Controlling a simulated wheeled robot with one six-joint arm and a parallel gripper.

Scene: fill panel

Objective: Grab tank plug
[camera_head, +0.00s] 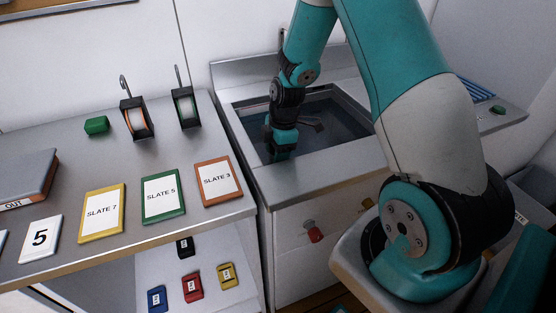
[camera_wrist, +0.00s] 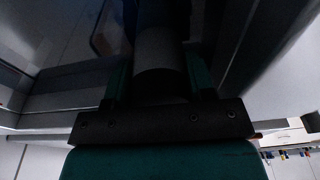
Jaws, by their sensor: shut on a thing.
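My gripper (camera_head: 283,152) reaches down into the left part of the sink basin (camera_head: 345,112) in the head view. In the wrist view, my gripper (camera_wrist: 161,82) is shut on a dark grey cylinder, the tank plug (camera_wrist: 160,52), which sits between the two teal fingers. The wrist view is dark, so the plug's far end is hard to make out. In the head view the plug is hidden behind or below my gripper, and I cannot tell whether it still sits in the drain.
The sink's metal rim surrounds my gripper, with a dark tap (camera_head: 308,122) close on the right. A counter on the left holds framed slates, a green block (camera_head: 96,125) and two hooked reels (camera_head: 137,118).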

